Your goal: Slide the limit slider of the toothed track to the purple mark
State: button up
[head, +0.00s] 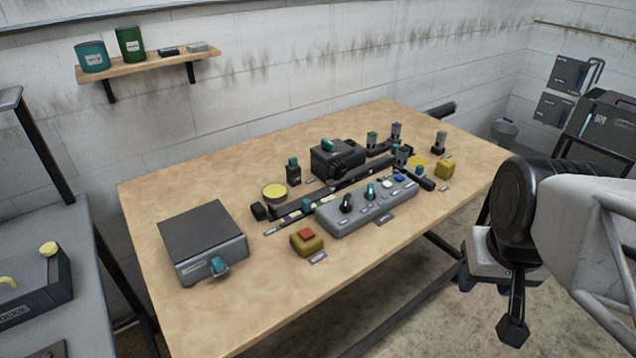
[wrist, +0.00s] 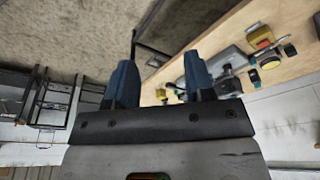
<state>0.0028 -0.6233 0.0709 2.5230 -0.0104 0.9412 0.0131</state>
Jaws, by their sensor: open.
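A long dark track (head: 340,184) runs diagonally across the middle of the workbench. In front of its left end lies a narrow strip with coloured marks (head: 293,214). A small teal-topped slider (head: 307,206) sits on this strip, close to the grey control box. I cannot make out the teeth or pick out the purple mark at this size. My gripper (wrist: 160,78) shows in the wrist view with its two blue fingers apart and nothing between them. It is away from the track, off the bench's edge.
A grey control box (head: 366,207) with knobs stands in front of the track. A yellow box with a red button (head: 306,241), a dark case (head: 203,241) and a black block (head: 338,158) are also on the wooden bench (head: 270,320). Several small posts stand at the far right.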

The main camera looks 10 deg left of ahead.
jog(key=w+a+r+n, duration=0.15)
jog(key=w+a, duration=0.25)
jog(key=w, duration=0.7)
jog(key=n+g, duration=0.3)
jog(key=n, duration=0.5)
send_over(307, 201)
jog(key=shift+m, duration=0.25)
jog(key=f, duration=1.7)
jog(key=shift+s+d, duration=0.1)
jog(key=shift+d, duration=0.25)
jog(key=shift+w+a+f, duration=0.2)
jog(key=shift+a+f, duration=0.15)
jog(key=shift+a, duration=0.05)
jog(key=shift+f, duration=0.1)
jog(key=shift+f, duration=3.8)
